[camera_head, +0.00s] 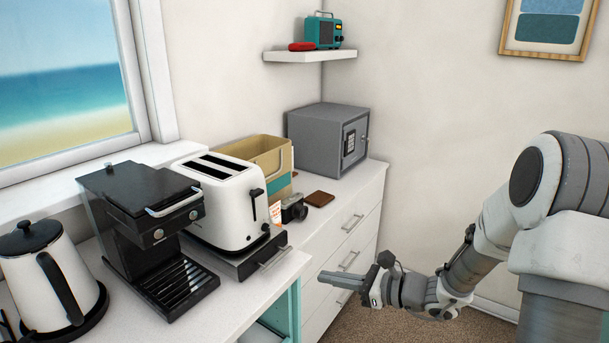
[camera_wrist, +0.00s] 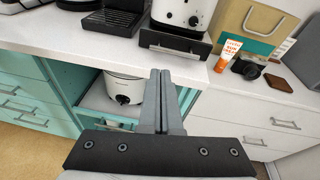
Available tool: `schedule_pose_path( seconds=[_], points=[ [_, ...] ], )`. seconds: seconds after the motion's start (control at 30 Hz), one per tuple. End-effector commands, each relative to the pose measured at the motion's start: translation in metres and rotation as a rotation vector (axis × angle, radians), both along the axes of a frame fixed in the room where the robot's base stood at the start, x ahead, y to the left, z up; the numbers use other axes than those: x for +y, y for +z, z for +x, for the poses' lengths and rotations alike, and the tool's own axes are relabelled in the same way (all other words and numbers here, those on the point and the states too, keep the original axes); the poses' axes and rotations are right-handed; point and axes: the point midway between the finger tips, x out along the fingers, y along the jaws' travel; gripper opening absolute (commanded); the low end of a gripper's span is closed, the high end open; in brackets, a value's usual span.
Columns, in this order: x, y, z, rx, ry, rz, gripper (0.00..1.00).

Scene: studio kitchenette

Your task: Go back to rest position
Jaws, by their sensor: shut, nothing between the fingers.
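My gripper (camera_head: 340,278) is shut and empty, held out in front of the white drawers at the right of the counter in the head view. In the wrist view, its two fingers (camera_wrist: 161,85) lie together and point toward the counter edge. They appear apart from the counter and the toaster. My arm reaches in from the right side of the head view.
The counter holds a kettle (camera_head: 52,278), coffee machine (camera_head: 140,215), toaster (camera_head: 222,200) on a dark drawer box (camera_head: 240,258), camera (camera_head: 294,208), wallet (camera_head: 319,199), box (camera_head: 262,150) and safe (camera_head: 322,140). A white cooker (camera_wrist: 124,88) sits in the open cabinet below. Carpeted floor lies below my arm.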

Motion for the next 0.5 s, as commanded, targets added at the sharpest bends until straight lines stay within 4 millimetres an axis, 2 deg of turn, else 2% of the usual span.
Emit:
schedule_pose_path(
  seconds=[0.03,0.23,0.37,0.5],
  points=[
    [0.009,0.014,-0.009,-0.036,0.056,-0.052,0.00],
    [0.036,0.049,-0.065,-0.191,0.335,-0.318,0.00],
    [0.042,0.066,-0.101,-0.296,0.508,-0.498,0.00],
    [0.039,0.081,-0.137,-0.411,0.680,-0.696,0.00]
  ],
)
